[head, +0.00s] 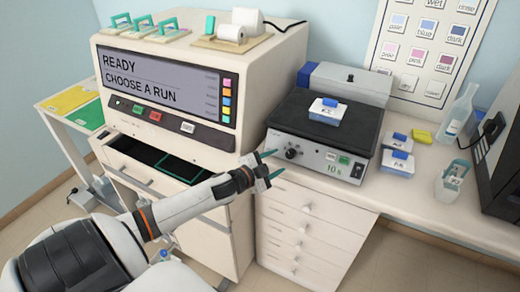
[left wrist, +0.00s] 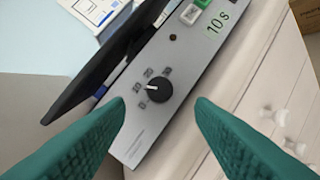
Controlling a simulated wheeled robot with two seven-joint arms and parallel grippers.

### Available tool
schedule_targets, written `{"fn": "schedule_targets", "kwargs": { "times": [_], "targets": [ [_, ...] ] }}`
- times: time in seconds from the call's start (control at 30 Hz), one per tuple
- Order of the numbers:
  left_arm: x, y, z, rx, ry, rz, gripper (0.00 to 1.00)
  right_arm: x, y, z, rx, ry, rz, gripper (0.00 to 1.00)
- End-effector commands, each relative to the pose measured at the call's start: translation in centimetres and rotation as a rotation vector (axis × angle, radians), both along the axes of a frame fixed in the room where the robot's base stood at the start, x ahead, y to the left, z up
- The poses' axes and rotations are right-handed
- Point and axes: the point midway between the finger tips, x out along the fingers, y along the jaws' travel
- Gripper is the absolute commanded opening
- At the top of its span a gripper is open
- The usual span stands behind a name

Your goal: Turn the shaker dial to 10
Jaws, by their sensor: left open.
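The shaker (head: 325,120) has a dark platform and a grey front panel. Its black dial (head: 292,153) is on the panel's left part; it also shows in the left wrist view (left wrist: 158,90). The dial's white mark points left in that view, roughly towards a small label that looks like 10; the print is hard to read. My left gripper (head: 274,163) is open in front of the dial. In the left wrist view its teal fingers (left wrist: 160,104) are spread either side of the dial, apart from it. My right gripper is out of view.
A green "10 s" label (head: 334,169) is on the panel. The stainer (head: 200,90) stands left; drawers (head: 305,232) are below.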

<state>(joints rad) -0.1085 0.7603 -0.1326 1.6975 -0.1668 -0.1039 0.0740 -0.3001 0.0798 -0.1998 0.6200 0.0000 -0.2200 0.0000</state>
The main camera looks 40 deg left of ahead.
Motion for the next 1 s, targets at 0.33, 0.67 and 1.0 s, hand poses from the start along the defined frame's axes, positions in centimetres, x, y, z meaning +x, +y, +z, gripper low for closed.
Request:
{"fn": "schedule_targets", "kwargs": {
  "times": [0.33, 0.67, 1.0],
  "targets": [
    [-5.7, 0.5, 0.8, 0.0, 0.001, -0.001, 0.49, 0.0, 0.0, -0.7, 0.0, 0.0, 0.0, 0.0],
    [-6.9, 0.7, 1.2, 0.001, -0.001, -0.001, 0.49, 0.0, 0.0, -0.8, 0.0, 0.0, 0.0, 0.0],
    [-6.9, 0.7, 1.2, 0.0, -0.001, -0.001, 0.49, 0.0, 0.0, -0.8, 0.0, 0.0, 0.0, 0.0]
  ]
}}
